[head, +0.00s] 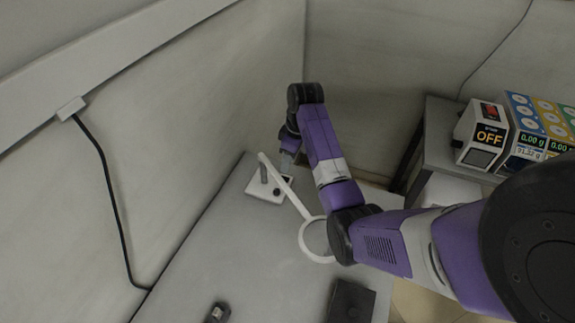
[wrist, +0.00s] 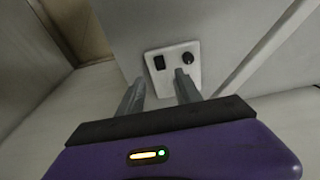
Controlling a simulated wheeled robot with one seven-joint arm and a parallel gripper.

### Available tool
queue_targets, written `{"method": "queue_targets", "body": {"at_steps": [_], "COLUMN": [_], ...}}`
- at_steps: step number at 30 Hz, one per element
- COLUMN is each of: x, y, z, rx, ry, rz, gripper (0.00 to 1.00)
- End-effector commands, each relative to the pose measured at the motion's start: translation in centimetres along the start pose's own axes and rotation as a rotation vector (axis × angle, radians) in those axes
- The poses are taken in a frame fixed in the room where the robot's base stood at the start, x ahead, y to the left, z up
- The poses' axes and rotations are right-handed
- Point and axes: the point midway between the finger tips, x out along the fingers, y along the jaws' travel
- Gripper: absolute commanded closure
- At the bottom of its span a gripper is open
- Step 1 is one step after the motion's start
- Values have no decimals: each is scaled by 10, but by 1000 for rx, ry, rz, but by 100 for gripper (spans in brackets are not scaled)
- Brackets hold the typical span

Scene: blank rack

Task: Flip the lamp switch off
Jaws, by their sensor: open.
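The white desk lamp (head: 296,203) stands on the grey table, with a square base (head: 262,196), a slanting arm and a ring-shaped head (head: 304,243). In the wrist view the base plate (wrist: 174,71) carries a black rocker switch (wrist: 159,62) and, to its right, a round black knob (wrist: 188,58). My gripper (wrist: 159,78) is open and empty, its two grey fingers pointing at the plate; the right fingertip overlaps the plate just below the knob. Contact cannot be told.
A dark box (head: 351,301) and a small dark object (head: 217,313) lie on the table's near part. A black cable (head: 112,190) hangs down the left wall. At right, a side table (head: 434,142) holds a device reading OFF (head: 481,135) and colourful boxes (head: 540,120). The table's left middle is clear.

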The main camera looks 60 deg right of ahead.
Motion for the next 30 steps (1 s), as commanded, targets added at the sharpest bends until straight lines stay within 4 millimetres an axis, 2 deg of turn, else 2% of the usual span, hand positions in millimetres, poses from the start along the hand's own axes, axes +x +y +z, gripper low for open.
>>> {"method": "queue_targets", "body": {"at_steps": [8,14,17,20,23,26,30], "x": [0,19,20,13,2,8,27], "y": [1,17,16,9,1,-1,-1], "z": [2,44,53,48,32,28,25], "rx": [3,64,64,38,3,-2,0], "ry": [0,22,89,166,213,221,218], "rz": [0,9,11,9,3,-2,-4], "gripper": [58,58,58,58,58,58,58]}}
